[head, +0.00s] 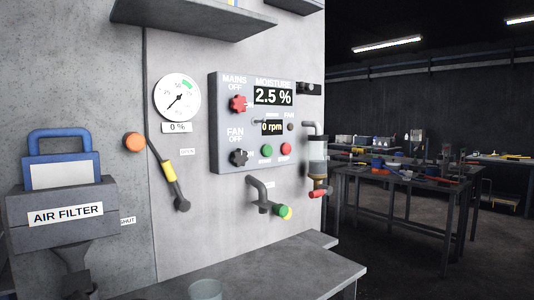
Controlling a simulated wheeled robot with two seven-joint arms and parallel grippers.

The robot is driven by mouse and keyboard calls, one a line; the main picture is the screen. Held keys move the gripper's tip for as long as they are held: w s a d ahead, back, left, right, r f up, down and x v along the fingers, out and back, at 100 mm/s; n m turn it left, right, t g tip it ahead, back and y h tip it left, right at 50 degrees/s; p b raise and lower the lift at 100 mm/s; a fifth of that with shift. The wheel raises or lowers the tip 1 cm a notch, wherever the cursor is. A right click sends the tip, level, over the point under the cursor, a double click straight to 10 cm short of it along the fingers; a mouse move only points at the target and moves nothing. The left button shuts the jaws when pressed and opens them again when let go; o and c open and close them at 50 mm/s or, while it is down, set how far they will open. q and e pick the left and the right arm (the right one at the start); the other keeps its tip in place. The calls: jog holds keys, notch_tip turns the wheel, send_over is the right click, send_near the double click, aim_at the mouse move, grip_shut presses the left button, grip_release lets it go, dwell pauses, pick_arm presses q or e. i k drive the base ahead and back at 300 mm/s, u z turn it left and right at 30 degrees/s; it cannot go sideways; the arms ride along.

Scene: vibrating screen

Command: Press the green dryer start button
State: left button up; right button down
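The green button (266,151) sits low on a grey wall-mounted control panel (228,167), left of a red button (285,149). The labels under the buttons are too small to read for sure. Above them are a small "0 rpm" display (272,128) and a moisture display (273,96) reading 2.5 %. A red knob (238,104) is by the label "MAINS OFF" and a dark knob (238,157) by "FAN OFF". Neither of my grippers shows in the head view.
Below the panel, a pipe (262,197) with a green and yellow end sticks out. A lever (168,172) with an orange ball and a gauge (177,97) are to the left. An air filter box (62,235) stands far left. A grey bench (270,270) runs below.

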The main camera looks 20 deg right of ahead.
aim_at(266, 150)
jog(key=k, duration=0.5)
jog(key=z, duration=1.25)
jog(key=i, duration=1)
jog(key=u, duration=1.75)
